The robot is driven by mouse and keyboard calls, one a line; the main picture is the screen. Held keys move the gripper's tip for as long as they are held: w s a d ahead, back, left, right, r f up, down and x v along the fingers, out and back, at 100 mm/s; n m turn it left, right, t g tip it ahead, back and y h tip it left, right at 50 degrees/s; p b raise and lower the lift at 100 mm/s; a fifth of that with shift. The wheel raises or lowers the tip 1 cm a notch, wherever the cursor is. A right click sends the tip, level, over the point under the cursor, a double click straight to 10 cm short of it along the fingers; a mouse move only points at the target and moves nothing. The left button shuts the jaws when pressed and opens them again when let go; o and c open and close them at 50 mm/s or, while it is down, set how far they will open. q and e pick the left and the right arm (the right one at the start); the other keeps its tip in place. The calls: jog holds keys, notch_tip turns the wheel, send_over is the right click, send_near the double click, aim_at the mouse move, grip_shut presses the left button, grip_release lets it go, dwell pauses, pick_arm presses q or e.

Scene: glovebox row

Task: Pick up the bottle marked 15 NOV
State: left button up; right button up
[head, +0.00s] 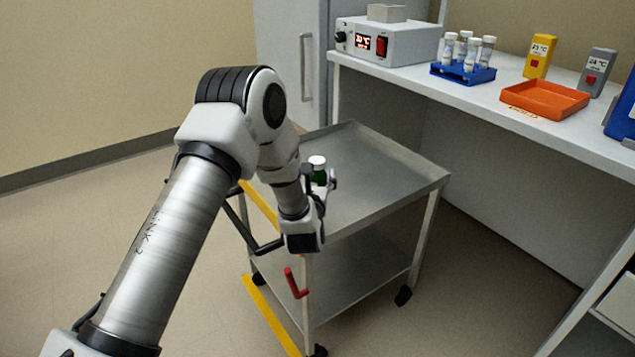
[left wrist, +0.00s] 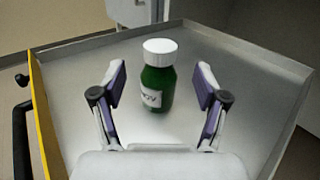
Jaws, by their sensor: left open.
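A green bottle with a white cap (left wrist: 158,78) stands upright on the metal cart top (left wrist: 75,75). Its white label is turned partly aside and I can read only what looks like "NOV", not the number. In the head view the bottle (head: 318,172) shows just behind my left gripper, partly hidden by it. My left gripper (left wrist: 160,88) is open, with one finger on each side of the bottle and a gap on both sides. In the head view the left gripper (head: 320,190) is over the cart's near left part. My right gripper is not in view.
The cart top has a raised rim (head: 405,195); the rest of it is bare. A bench (head: 450,88) on the right holds a grey device (head: 390,45), a blue tube rack (head: 462,72), an orange tray (head: 545,99) and yellow (head: 539,56) and grey timers (head: 597,72).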

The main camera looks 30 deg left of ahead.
aim_at(317, 163)
pick_arm(q)
jog(key=x, duration=0.5)
jog(key=shift+r, duration=0.35)
grip_shut()
jog(key=shift+r, duration=0.1)
